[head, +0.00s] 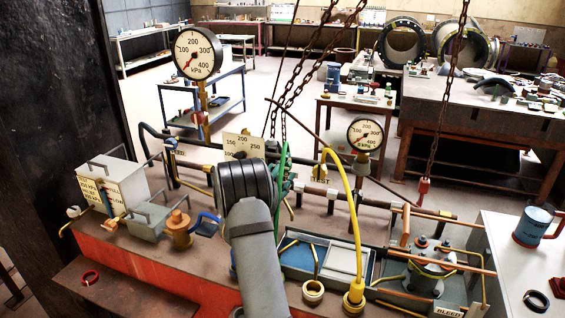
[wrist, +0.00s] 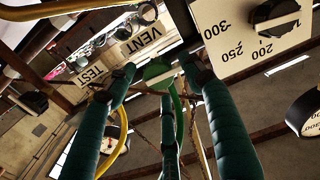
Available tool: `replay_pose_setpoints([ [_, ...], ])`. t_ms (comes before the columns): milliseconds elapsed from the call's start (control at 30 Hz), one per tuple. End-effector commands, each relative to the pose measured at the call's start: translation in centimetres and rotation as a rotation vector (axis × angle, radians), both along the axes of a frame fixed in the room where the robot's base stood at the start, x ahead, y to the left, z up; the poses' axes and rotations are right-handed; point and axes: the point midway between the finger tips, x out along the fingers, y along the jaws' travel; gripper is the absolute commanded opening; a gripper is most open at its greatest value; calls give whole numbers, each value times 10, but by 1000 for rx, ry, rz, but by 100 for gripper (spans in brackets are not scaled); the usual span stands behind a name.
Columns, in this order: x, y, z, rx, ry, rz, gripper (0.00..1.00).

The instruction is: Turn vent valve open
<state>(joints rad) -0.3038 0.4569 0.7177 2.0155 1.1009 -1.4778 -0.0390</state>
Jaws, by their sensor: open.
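My gripper (wrist: 161,67) shows in the wrist view as long dark teal fingers, spread apart with nothing clamped between them. A VENT label (wrist: 141,38) is beyond the fingertips, up and left of the gap. A round green piece (wrist: 158,71) with a pale bar appears between the fingertips; I cannot tell whether it is the vent valve's handle or whether a finger touches it. In the head view my arm hides most of my gripper and the area in front of it, so I cannot make out the vent valve there.
A TEST label (wrist: 91,74) is beside the VENT label. A numbered dial plate (wrist: 250,35) with a dark knob is close on the right. In the head view, a yellow hose (head: 357,225) arches right of my arm, a tall gauge (head: 197,53) stands left, and chains (head: 305,75) hang behind.

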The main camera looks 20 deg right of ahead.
Motion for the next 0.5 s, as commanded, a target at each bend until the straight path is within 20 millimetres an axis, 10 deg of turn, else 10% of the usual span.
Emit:
replay_pose_setpoints([
  [500, 7, -7, -1, 1, 1, 0, 46],
])
